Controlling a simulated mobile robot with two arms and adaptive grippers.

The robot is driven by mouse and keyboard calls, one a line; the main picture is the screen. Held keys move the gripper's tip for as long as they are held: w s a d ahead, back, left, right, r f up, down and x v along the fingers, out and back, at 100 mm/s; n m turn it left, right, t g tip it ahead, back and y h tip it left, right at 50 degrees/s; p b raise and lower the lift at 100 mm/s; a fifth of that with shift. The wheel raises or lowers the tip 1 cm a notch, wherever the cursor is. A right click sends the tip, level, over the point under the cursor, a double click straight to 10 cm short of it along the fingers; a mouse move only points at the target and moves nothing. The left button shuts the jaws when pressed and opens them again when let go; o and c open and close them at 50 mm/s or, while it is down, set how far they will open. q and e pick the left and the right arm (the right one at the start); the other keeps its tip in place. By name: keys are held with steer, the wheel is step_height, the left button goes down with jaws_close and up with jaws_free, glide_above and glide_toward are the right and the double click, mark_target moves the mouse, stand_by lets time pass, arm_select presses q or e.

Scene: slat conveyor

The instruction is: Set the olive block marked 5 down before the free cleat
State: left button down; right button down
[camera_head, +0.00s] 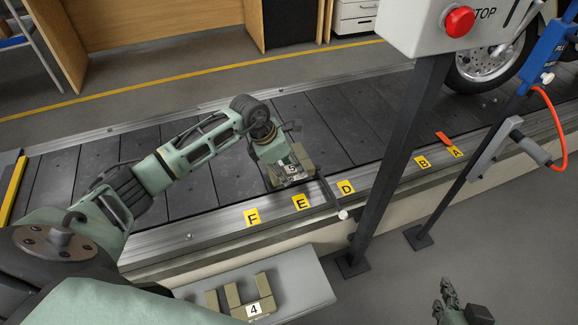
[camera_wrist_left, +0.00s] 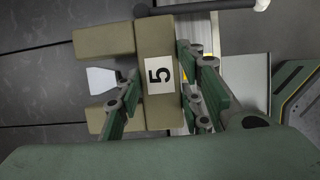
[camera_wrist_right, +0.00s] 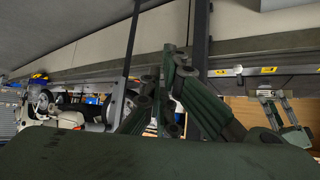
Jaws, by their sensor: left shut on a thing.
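The olive block marked 5 (camera_head: 304,157) is gripped over the dark slats of the conveyor, beside the yellow E label (camera_head: 300,202). My left gripper (camera_head: 286,166) is shut on it. In the left wrist view the block (camera_wrist_left: 152,35) shows its white 5 label and side prongs between my left fingers (camera_wrist_left: 157,95). I cannot tell whether its underside touches the slats. A dark cleat bar (camera_head: 327,191) with a pale round end lies just right of the block, between E and D. My right gripper (camera_head: 446,299) is empty and looks shut, off the conveyor's near side.
An olive block marked 4 (camera_head: 238,299) lies on a grey side table (camera_head: 300,278) in front. A dark post (camera_head: 405,160) carries a box with a red stop button (camera_head: 459,21). An orange tab (camera_head: 443,138) lies near labels A and B. Slats to the left are bare.

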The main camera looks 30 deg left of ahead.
arm_select(q)
steer(key=shift+f+b, duration=0.35)
steer(key=shift+f, duration=0.15)
steer(key=shift+f+b, duration=0.5)
steer(key=shift+f, duration=0.2)
steer(key=shift+f+b, duration=0.4)
steer(key=shift+f, duration=0.3)
arm_select(e)
steer(key=w+a+r+t+y, duration=0.1)
steer(key=w+r+t, duration=0.2)
steer(key=r, duration=0.3)
steer(key=w+a+r+t+y, duration=0.1)
steer(key=w+a+r+t, duration=0.1)
steer(key=r, duration=0.4)
steer(key=shift+w+a+r+t, duration=0.2)
steer(key=shift+w+t, duration=0.6)
steer(key=shift+t, duration=0.6)
arm_select(q)
steer(key=shift+f+b, duration=0.45)
steer(key=shift+f, duration=0.05)
arm_select(e)
steer(key=shift+a+r+t+y, duration=0.1)
steer(key=shift+r+t+y, duration=0.25)
steer(key=shift+r, duration=0.4)
steer(key=shift+a+r+t+y, duration=0.15)
steer(key=shift+r+t, duration=0.3)
steer(key=shift+r, duration=0.3)
